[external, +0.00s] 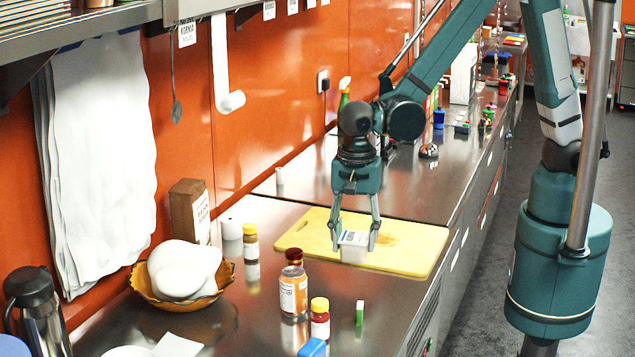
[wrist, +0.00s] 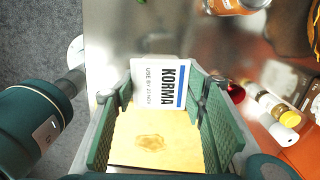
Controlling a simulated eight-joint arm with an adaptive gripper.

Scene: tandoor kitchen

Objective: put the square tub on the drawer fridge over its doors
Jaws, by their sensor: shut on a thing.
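The square tub (external: 354,247) is white with a label on its lid. In the wrist view the tub (wrist: 154,84) shows the word KORMA and a blue stripe. My gripper (external: 355,240) is shut on the tub, with a finger on each side of it. The tub is at the near edge of a yellow cutting board (external: 415,256); I cannot tell whether it touches the board or is just above it. The steel counter (external: 262,322) has drawer or door fronts along its right side, mostly seen edge-on. I cannot tell which part is the drawer fridge.
Spice jars (external: 293,290) stand left of and nearer than the board. A bowl of white dough (external: 185,270), a brown box (external: 190,210) and a steel flask (external: 38,310) are further left. Several small items crowd the far counter. Bare steel lies behind the board.

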